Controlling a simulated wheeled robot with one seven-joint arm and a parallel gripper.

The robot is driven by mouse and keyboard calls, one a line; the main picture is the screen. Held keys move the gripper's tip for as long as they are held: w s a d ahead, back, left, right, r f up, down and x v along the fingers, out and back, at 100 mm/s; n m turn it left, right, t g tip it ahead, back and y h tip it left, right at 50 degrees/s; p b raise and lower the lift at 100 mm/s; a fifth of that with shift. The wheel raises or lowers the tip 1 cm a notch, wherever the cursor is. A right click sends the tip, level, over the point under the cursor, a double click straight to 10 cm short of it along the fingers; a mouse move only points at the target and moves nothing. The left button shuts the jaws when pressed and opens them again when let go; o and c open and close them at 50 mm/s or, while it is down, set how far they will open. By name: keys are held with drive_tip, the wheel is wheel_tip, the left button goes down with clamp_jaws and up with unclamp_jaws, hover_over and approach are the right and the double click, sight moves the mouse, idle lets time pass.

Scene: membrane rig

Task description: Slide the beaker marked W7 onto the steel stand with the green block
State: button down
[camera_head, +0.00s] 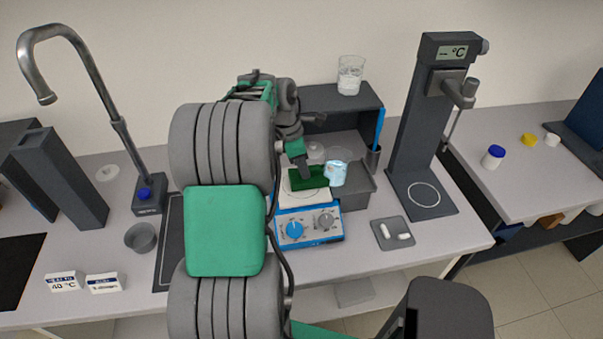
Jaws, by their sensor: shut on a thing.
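My gripper (297,157) reaches down behind the blue-fronted hotplate and is shut on the green block (308,180). The block is over the pale round top of the hotplate (309,229). A small glass beaker with light blue liquid (336,174) stands just right of the block, near the hotplate's right edge. The block seems to be against it or very close; I cannot tell if they touch. No W7 mark is readable. A grey box-like stand (356,196) is right of the hotplate, beside the beaker; it may be the steel stand.
Another clear beaker (350,76) stands on the dark shelf (345,101) behind. A tall dark device with a °C display (424,120) is at right. A small tray with white pieces (393,233) lies in front of it. A tap (112,110) is at left.

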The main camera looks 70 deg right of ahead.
sight(324, 171)
drive_tip(key=shift+s+d, duration=0.45)
drive_tip(key=shift+s, duration=0.4)
drive_tip(key=shift+s, duration=0.1)
drive_tip(key=shift+s+d, duration=0.4)
drive_tip(key=shift+s, duration=0.3)
drive_tip(key=shift+s+d, duration=0.35)
drive_tip(key=shift+s, duration=0.3)
drive_tip(key=shift+w+a, duration=0.45)
drive_tip(key=shift+w, duration=0.35)
drive_tip(key=shift+w+a, duration=0.4)
drive_tip(key=shift+w, duration=0.4)
drive_tip(key=shift+r, duration=0.1)
drive_tip(key=s+d+v, duration=0.1)
drive_tip(key=s+v, duration=0.1)
drive_tip(key=v, duration=0.8)
drive_tip(key=shift+r, duration=0.6)
drive_tip(key=shift+s, duration=0.15)
